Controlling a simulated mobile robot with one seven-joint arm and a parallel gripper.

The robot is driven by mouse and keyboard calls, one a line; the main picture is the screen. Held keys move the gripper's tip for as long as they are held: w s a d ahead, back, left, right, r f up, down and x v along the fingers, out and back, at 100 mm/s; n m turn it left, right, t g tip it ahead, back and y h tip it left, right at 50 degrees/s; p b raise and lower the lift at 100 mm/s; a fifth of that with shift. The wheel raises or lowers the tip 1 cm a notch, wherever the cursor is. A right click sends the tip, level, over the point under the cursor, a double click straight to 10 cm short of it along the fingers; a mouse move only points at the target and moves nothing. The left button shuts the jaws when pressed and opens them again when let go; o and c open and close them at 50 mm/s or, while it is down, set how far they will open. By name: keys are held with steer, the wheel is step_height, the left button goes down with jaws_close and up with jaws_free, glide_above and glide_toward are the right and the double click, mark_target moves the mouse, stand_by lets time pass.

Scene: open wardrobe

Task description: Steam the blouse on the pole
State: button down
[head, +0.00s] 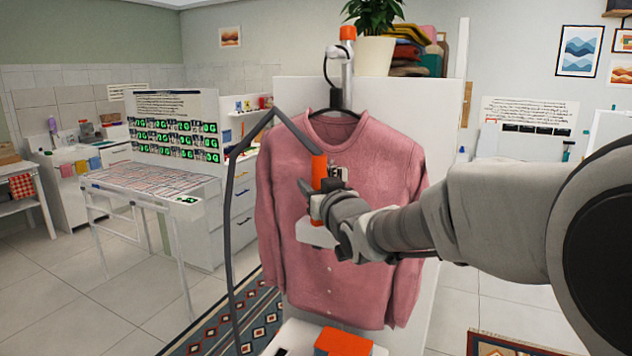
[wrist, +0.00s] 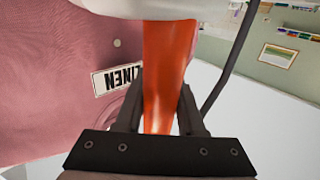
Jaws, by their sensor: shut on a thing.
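A pink blouse (head: 345,240) hangs on a dark hanger (head: 340,112) from a grey pole with an orange top (head: 347,34). It carries a small label reading LINEN, which shows in the wrist view (wrist: 118,79). My gripper (head: 318,200) is shut on the orange handle of the steamer (head: 319,172), in front of the blouse's chest. The wrist view shows the orange handle (wrist: 163,75) between both fingers. The steamer's pale head (head: 315,232) is low against the blouse front, partly hidden by my gripper; I cannot tell whether it touches.
A grey hose (head: 230,200) loops left of the blouse down to the white and orange base unit (head: 342,343). A white panel (head: 300,92) stands behind the blouse. A table (head: 150,180) stands left, with clear floor before it.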

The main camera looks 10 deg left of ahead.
steer(key=shift+s+d+r+p, duration=0.1)
steer(key=shift+s+d+p, duration=0.15)
steer(key=shift+d+p, duration=0.4)
steer(key=shift+s+d+f+p, duration=0.1)
steer(key=shift+s+d+p, duration=0.25)
steer(key=shift+d, duration=0.5)
steer(key=shift+s+d+r+p, duration=0.1)
steer(key=shift+s+d+p, duration=0.1)
steer(key=shift+d+p, duration=0.45)
steer(key=shift+d+f+b, duration=0.1)
steer(key=shift+f+b, duration=3.8)
steer(key=shift+b, duration=0.3)
steer(key=w+a+b, duration=0.4)
steer(key=a+b, duration=0.2)
steer(key=a, duration=0.4)
steer(key=shift+a, duration=0.65)
